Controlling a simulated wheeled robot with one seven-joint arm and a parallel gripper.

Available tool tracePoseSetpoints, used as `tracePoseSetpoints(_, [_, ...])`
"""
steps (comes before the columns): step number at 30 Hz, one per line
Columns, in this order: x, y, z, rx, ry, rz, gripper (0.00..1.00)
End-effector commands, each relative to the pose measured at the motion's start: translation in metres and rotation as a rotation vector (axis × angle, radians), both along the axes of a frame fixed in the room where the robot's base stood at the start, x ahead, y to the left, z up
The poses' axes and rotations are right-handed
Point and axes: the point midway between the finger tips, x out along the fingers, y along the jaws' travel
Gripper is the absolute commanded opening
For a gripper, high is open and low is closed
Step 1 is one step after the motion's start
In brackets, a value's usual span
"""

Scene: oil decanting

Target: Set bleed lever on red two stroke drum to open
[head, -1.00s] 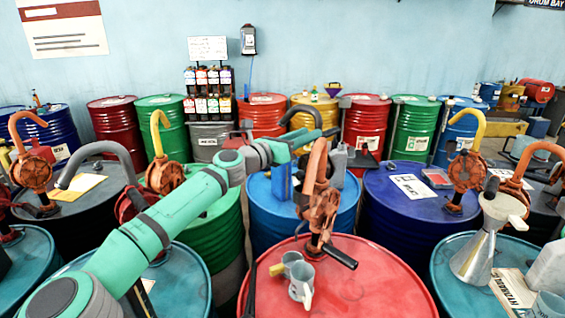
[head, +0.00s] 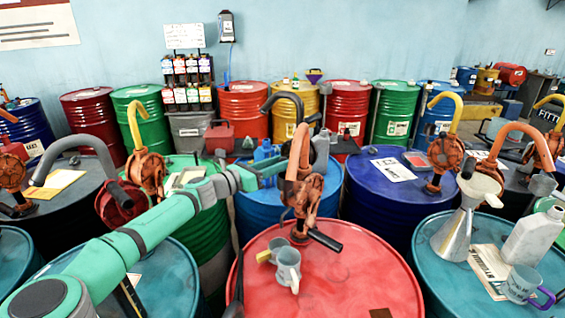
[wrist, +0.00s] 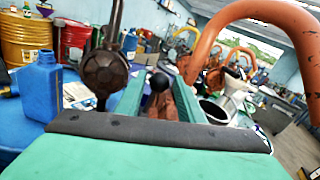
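The red drum (head: 345,285) stands front centre in the head view. An orange hand pump (head: 305,190) with a curved spout rises from its far side, and a black-gripped handle (head: 325,240) juts out low on the right. My gripper (head: 278,168) is behind the pump and partly hidden by it. In the wrist view my gripper (wrist: 158,100) has its two green fingers apart. A round black knob (wrist: 159,82) on an orange-brown part shows between them. I cannot tell whether the fingers touch it. The pump's orange spout (wrist: 250,12) arches close by on the right. No lever marking is readable.
A blue bottle (wrist: 42,90) is left of my gripper in the wrist view. A blue drum (head: 375,200) and a teal drum (head: 440,275) with a metal funnel (head: 462,220) crowd the right.

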Motion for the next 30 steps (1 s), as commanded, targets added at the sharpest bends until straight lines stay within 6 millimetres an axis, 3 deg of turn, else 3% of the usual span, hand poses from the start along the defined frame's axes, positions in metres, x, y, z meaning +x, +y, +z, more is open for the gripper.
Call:
tracePoseSetpoints(6, [0.010,-0.014,0.000,0.000,0.001,0.002,0.35])
tracePoseSetpoints(16, [0.012,-0.015,0.000,-0.001,0.001,0.004,0.35])
tracePoseSetpoints(20, [0.012,-0.014,0.000,-0.001,0.001,0.004,0.04])
tracePoseSetpoints(21, [0.012,-0.014,0.000,-0.001,0.001,0.004,0.00])
tracePoseSetpoints(30, [0.010,-0.015,-0.001,-0.012,-0.008,0.001,0.00])
